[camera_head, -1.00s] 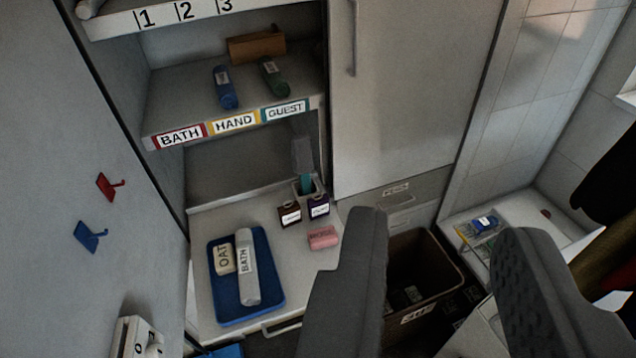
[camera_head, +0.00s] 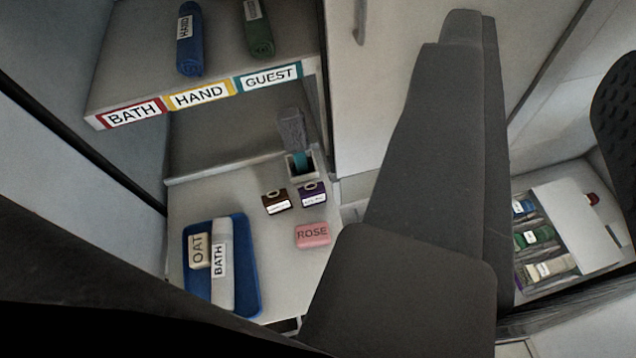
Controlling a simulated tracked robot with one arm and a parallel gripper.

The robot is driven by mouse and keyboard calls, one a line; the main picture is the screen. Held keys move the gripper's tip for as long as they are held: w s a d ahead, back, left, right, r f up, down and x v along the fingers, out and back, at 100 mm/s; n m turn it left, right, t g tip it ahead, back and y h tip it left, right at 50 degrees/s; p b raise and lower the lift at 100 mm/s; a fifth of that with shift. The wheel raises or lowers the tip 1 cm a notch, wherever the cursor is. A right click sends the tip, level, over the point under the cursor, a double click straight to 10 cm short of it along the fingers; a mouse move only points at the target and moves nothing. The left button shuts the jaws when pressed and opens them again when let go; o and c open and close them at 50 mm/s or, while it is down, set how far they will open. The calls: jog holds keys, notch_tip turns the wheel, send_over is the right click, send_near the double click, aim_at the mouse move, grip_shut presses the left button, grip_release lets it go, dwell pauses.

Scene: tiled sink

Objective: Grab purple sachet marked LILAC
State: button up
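A small dark purple sachet (camera_head: 312,193) with a white label stands on the white counter, and its lettering is too small to read. It is right of a brown sachet (camera_head: 277,202) and behind a pink bar marked ROSE (camera_head: 312,235). My gripper (camera_head: 540,65) is open, with one large dark finger across the middle right and the other cut off at the right edge. No object shows between the fingers. The purple sachet is left of the nearer finger and apart from it.
A shelf with BATH, HAND and GUEST labels (camera_head: 200,96) overhangs the counter. At right is a sectioned box (camera_head: 575,240) of coloured packets.

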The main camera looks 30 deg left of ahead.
jog(key=shift+s+a, duration=0.1)
jog(key=m+g+h+b, duration=0.7)
jog(key=m+h+b, duration=0.1)
jog(key=h, duration=0.1)
send_over(307, 185)
jog(key=s+d, duration=0.2)
jog(key=s, duration=0.1)
notch_tip(307, 185, down, 36)
jog(key=s+a+f+m+h+b, duration=0.2)
jog(key=s+a+f+m, duration=0.15)
jog(key=a+f, duration=0.9)
jog(key=shift+n, duration=0.45)
jog(key=x, duration=0.5)
jog(key=f+x, duration=0.1)
jog(key=x, duration=0.3)
jog(key=s+b+x, duration=0.1)
jog(key=x, duration=0.4)
jog(key=shift+d+f, duration=0.3)
jog(key=shift+f, duration=0.1)
grip_shut()
